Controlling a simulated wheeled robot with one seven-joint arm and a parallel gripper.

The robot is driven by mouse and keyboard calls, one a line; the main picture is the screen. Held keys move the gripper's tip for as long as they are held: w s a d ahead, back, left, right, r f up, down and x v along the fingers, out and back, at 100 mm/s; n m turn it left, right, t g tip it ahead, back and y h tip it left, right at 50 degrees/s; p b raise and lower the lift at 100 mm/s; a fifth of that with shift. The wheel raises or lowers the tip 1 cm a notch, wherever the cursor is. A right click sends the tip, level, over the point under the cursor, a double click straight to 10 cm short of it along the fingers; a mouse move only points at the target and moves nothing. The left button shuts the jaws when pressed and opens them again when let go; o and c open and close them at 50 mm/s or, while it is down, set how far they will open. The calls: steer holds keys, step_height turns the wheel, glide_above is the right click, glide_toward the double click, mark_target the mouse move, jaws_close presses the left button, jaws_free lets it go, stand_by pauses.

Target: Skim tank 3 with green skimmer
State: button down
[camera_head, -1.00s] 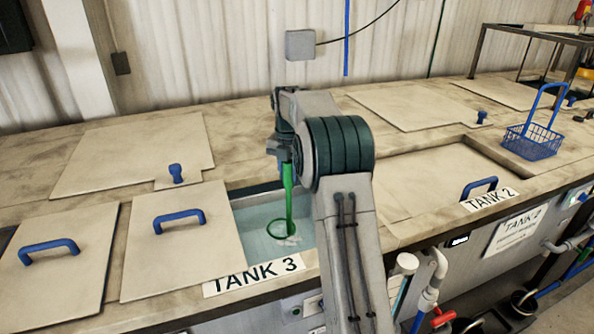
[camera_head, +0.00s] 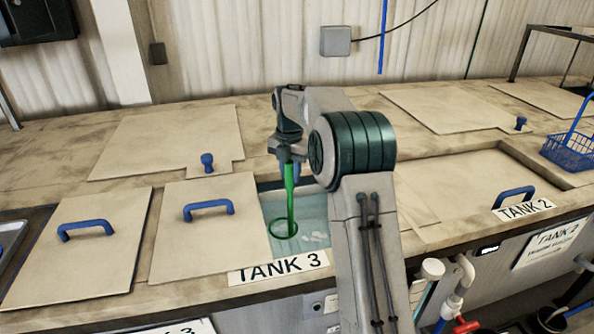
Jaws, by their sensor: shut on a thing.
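My gripper (camera_head: 289,160) is shut on the handle of the green skimmer (camera_head: 290,198). The skimmer hangs upright, with its ring (camera_head: 284,230) down at the water in tank 3 (camera_head: 308,215). Whitish floating bits (camera_head: 315,238) lie just right of the ring. I cannot tell if the ring is under the surface. The tank's right part is hidden by my arm. The TANK 3 label (camera_head: 278,267) is on the front edge.
A lid with a blue handle (camera_head: 205,240) lies left of the opening, with another lid (camera_head: 85,255) beyond it. Tank 2's lid (camera_head: 450,190) lies at the right, near a blue wire basket (camera_head: 570,150). A back lid with a blue knob (camera_head: 170,140) lies behind.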

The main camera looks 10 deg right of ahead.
steer(key=shift+s+d+b, duration=0.3)
steer(key=shift+s+b, duration=0.25)
steer(key=shift+b, duration=0.05)
steer(key=shift+s+d, duration=1.25)
steer(key=shift+d, duration=2.4)
steer(key=shift+s+d, duration=1.2)
steer(key=shift+d, duration=2.4)
steer(key=s+a+b, duration=0.1)
steer(key=s+a, duration=0.2)
steer(key=a, duration=0.4)
steer(key=s+a+b, duration=0.2)
steer(key=s+a, duration=0.1)
steer(key=a, duration=0.5)
steer(key=shift+s, duration=0.25)
steer(key=shift+a, duration=0.1)
